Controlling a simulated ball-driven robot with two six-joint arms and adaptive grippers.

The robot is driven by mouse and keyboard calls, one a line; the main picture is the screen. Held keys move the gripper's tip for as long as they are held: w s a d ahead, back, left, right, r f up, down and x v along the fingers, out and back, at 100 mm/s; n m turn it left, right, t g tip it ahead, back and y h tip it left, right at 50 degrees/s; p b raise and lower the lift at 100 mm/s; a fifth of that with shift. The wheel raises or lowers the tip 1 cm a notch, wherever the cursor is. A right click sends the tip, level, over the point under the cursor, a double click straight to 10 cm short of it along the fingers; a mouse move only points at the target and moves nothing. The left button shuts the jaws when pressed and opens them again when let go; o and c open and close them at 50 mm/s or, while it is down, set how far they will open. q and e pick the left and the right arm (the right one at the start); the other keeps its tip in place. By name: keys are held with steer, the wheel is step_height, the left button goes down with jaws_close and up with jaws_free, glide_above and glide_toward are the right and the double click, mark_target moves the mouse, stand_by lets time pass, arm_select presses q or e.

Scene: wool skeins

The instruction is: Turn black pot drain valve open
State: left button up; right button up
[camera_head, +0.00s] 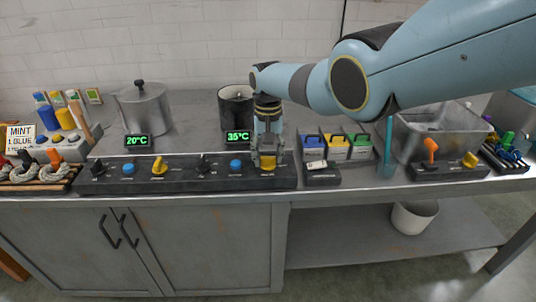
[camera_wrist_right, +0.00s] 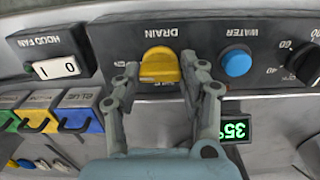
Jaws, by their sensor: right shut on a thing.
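The black pot (camera_head: 236,104) stands at the back of the counter with a green 35°C display (camera_head: 238,137) in front. Its yellow drain valve knob (camera_head: 268,159) is on the dark control strip below, partly hidden by my right gripper (camera_head: 267,156) in the head view. In the right wrist view the yellow knob (camera_wrist_right: 159,66), under the word DRAIN, sits between the two fingertips of my right gripper (camera_wrist_right: 164,78). The gripper is shut on this knob. The knob's exact valve setting cannot be told. My left gripper is not in view.
A blue water button (camera_wrist_right: 236,62) and a black dial (camera_wrist_right: 306,62) share the strip. A white hood fan switch (camera_wrist_right: 56,67) and coloured bins (camera_head: 338,146) are close by. A steel pot (camera_head: 143,110) and another yellow knob (camera_head: 158,166) are to the left.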

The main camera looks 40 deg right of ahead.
mark_target(268, 156)
steer(key=o, duration=1.2)
steer(key=shift+c, duration=0.2)
steer(key=shift+r, duration=0.1)
step_height(268, 156, up, 12)
